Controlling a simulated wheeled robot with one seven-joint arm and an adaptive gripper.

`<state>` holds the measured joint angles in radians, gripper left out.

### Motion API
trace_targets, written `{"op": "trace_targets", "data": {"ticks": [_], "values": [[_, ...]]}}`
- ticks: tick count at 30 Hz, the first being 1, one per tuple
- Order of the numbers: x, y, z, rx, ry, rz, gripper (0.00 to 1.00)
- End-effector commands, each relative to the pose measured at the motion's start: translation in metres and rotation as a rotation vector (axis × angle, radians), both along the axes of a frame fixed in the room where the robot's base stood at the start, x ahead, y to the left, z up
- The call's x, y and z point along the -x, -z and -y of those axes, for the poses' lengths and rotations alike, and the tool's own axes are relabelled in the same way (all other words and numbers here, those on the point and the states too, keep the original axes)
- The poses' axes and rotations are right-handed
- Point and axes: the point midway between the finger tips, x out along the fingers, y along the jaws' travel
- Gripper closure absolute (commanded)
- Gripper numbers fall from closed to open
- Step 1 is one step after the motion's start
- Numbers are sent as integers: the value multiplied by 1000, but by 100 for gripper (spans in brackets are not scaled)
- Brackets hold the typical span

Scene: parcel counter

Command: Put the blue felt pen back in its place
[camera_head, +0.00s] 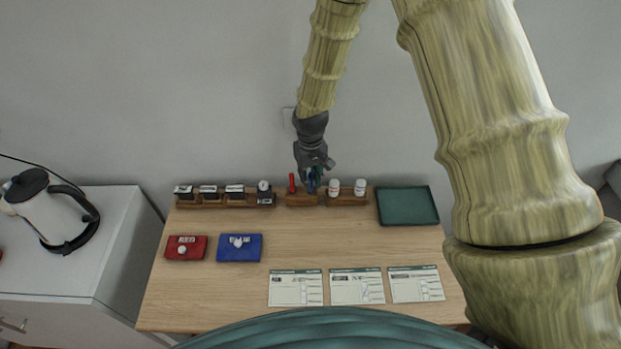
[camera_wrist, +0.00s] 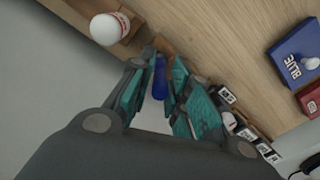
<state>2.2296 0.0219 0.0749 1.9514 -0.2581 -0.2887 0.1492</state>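The blue felt pen (camera_wrist: 159,78) stands between my fingers in the wrist view, with its lower end at the wooden pen block. In the head view it shows as a blue strip (camera_head: 311,181), partly covered by my gripper (camera_head: 313,184). My gripper points down over the right part of the pen block (camera_head: 301,200). Its teal finger pads (camera_wrist: 158,72) flank the pen, with narrow gaps seen on both sides. A red pen (camera_head: 292,183) stands in the block just left of my gripper. How deep the blue pen sits is hidden.
White-capped bottles (camera_head: 360,187) stand in a rack close on the right. Stamps (camera_head: 208,192) fill a rack on the left. A green tray (camera_head: 407,206) lies at the back right. Red (camera_head: 186,247) and blue (camera_head: 240,248) ink pads and several forms (camera_head: 357,287) lie nearer.

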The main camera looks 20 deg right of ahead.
Motion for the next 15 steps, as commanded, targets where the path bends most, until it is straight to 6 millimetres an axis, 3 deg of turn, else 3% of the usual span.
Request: {"op": "trace_targets", "data": {"ticks": [15], "values": [[0,-34,0,0,1,0,81]]}}
